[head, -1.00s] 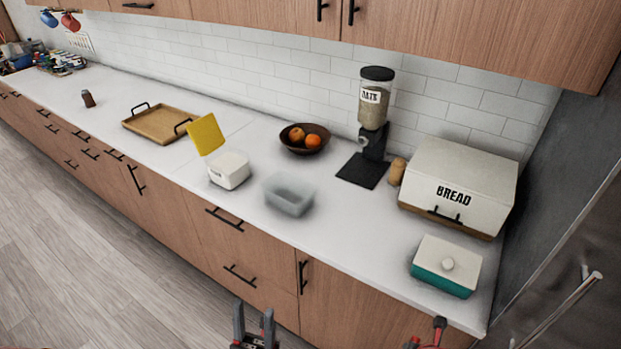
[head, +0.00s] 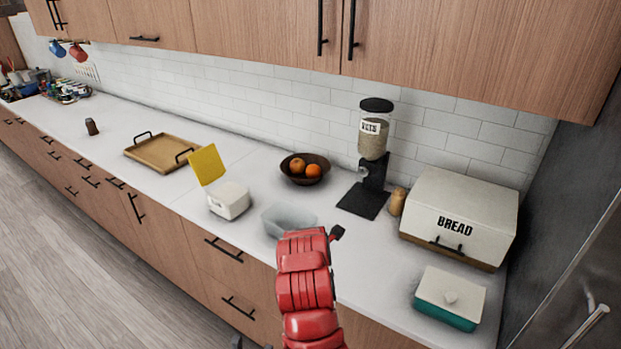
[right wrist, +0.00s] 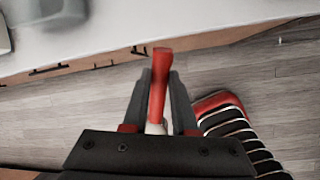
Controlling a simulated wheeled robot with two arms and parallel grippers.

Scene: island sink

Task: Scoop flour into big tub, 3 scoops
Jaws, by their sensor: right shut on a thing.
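A white flour container (head: 229,203) stands on the counter with its yellow lid (head: 207,164) raised. The flour itself cannot be made out. The grey translucent tub (head: 288,216) stands to its right, partly hidden by my red right arm. My right gripper (right wrist: 158,78) is shut on a red handle (right wrist: 160,72) with a pale part below it, likely the scoop; the scoop's bowl is not clear. In the right wrist view it hangs over the floor before the counter. My left gripper (head: 252,343) barely shows at the bottom edge, its tips apart and empty.
A fruit bowl (head: 304,168), a dispenser (head: 373,150), a bread box (head: 458,215) and a teal-based dish (head: 448,300) stand right of or behind the tub. A wooden tray (head: 162,153) lies left. Upper cabinets hang above the counter.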

